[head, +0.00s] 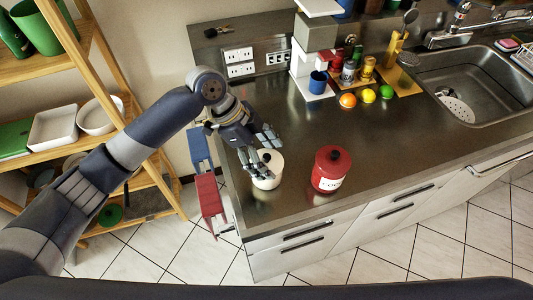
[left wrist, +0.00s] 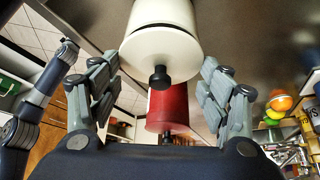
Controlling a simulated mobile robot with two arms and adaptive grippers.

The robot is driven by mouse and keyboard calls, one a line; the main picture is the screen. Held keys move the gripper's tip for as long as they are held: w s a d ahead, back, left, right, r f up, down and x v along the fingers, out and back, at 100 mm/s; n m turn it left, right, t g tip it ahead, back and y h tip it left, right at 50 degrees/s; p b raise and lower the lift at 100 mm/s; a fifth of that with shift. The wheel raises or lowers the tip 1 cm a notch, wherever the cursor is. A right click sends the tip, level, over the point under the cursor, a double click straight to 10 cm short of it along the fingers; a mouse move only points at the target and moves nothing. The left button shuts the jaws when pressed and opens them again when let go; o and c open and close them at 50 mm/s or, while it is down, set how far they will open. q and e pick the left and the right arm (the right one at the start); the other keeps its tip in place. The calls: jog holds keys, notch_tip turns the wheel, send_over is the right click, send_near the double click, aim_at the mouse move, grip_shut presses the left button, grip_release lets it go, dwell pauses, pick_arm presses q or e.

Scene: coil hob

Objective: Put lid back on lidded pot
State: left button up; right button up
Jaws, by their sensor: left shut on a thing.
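A white pot (head: 267,182) with a round white lid and a black knob stands near the left front of the steel counter. My left gripper (head: 263,160) is over it, its fingers reaching down around the top. In the left wrist view the lid (left wrist: 160,52) with its black knob lies between the two fingers of my gripper (left wrist: 163,85), which are at its rim. A dark line shows between the lid and the white body (left wrist: 165,10) behind it; I cannot tell whether they touch.
A red lidded canister (head: 331,172) stands just right of the white pot. An orange (head: 348,100), a lemon, a green fruit and a blue mug (head: 318,82) are farther back. The sink (head: 475,85) is at the right. The counter's middle is clear.

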pick_arm(q)
jog(key=shift+p, duration=0.35)
dwell(0.8)
jog(key=shift+f, duration=0.1)
dwell(0.4)
dwell(0.4)
jog(key=shift+p, duration=0.4)
jog(key=shift+f, duration=0.1)
jog(key=o, duration=1)
jog(key=shift+o, duration=0.2)
jog(key=shift+o, duration=0.7)
